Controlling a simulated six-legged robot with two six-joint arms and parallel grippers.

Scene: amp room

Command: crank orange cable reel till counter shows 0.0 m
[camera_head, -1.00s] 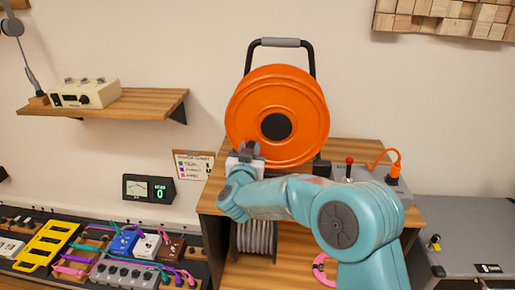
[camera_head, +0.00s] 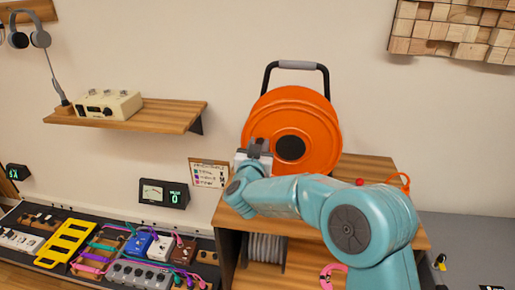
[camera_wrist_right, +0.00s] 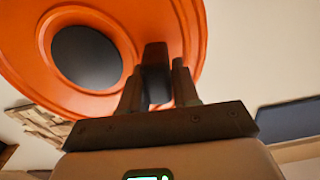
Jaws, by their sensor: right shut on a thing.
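The orange cable reel (camera_head: 318,125) stands upright on the wooden cabinet top, with a dark round hub (camera_head: 290,148) and a black carrying frame with a grey grip above it. My right gripper (camera_head: 259,146) is at the left of the hub, in front of the reel's face. In the right wrist view the fingers of my right gripper (camera_wrist_right: 157,88) are closed around a dark crank handle (camera_wrist_right: 155,58) in front of the orange disc (camera_wrist_right: 120,22). No readable length counter shows on the reel. My left gripper is not in view.
A meter box (camera_head: 164,193) with a green digit hangs on the wall at left. A wooden shelf (camera_head: 150,113) holds a cream device. Pedals with cables lie on a board at lower left. A red-knobbed lever (camera_head: 360,182) is partly behind my right arm.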

